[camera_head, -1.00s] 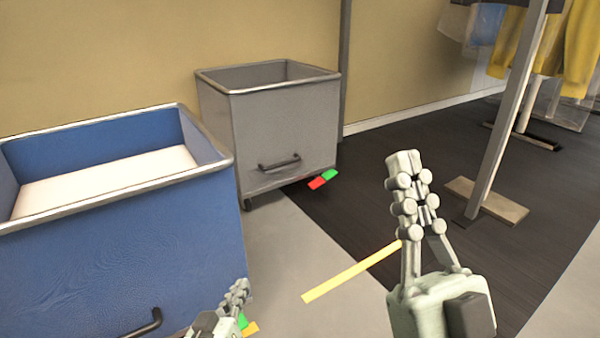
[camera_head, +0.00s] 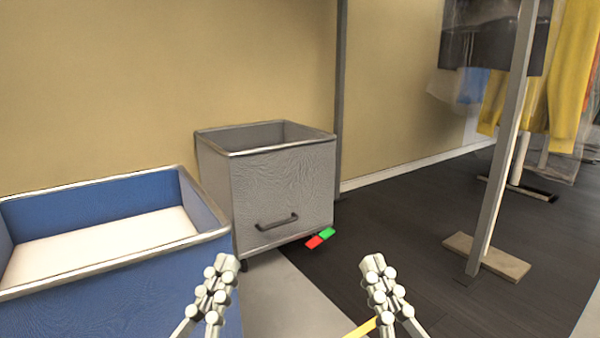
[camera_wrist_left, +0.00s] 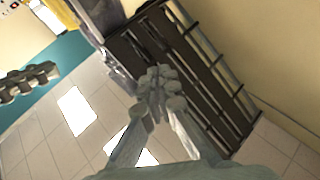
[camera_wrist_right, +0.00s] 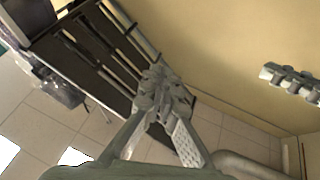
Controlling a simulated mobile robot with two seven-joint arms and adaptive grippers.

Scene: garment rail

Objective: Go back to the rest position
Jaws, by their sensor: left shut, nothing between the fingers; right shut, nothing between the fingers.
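My left gripper (camera_head: 213,286) is at the bottom of the head view, in front of the blue bin's right edge. Its fingers are together and empty, as the left wrist view also shows (camera_wrist_left: 160,85). My right gripper (camera_head: 377,277) is at the bottom right of centre, over the dark mat. Its fingers are shut and empty, also in the right wrist view (camera_wrist_right: 160,88). The two grippers are raised side by side, apart from each other, with fingertips pointing up in the picture.
A blue bin (camera_head: 115,280) with a white inside floor stands at left. A grey bin (camera_head: 280,190) stands behind it. A garment rail post (camera_head: 503,140) on a wooden foot (camera_head: 487,258) stands at right, with yellow garments (camera_head: 568,65) hanging.

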